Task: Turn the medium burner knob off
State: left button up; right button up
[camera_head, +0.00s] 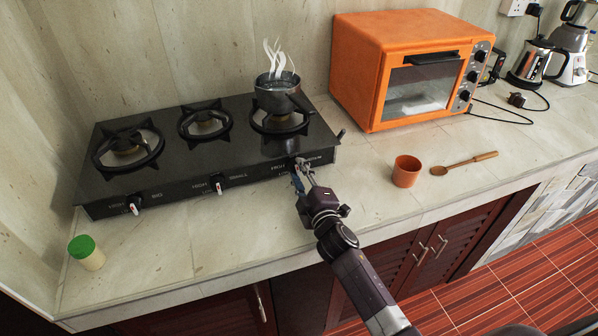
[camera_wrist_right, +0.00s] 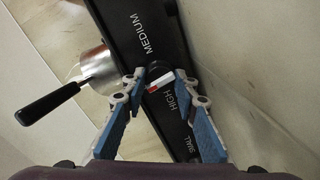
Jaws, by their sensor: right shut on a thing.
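The black stove (camera_head: 175,190) has three burners, and its front panel carries the knobs. My right gripper (camera_head: 303,174) is at the right end of that panel. In the right wrist view, the medium burner knob (camera_wrist_right: 158,84), dark with a white and red bar, sits between the fingertips of my right gripper (camera_wrist_right: 161,80). The gripper is shut on it. The labels MEDIUM and HIGH show beside the knob. In the head view the gripper mostly hides this knob. My left gripper is not in view.
A steaming metal pot (camera_head: 278,95) stands on the right burner; its dark handle shows in the right wrist view (camera_wrist_right: 50,103). An orange oven (camera_head: 355,70), orange cup (camera_head: 406,172) and wooden spoon (camera_head: 463,164) are to the right. A green-lidded jar (camera_head: 87,254) stands front left.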

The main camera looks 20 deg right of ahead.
jog(key=shift+f+m, duration=0.1)
jog(key=shift+m, duration=0.6)
jog(key=o, duration=1.2)
jog(key=shift+c, duration=0.2)
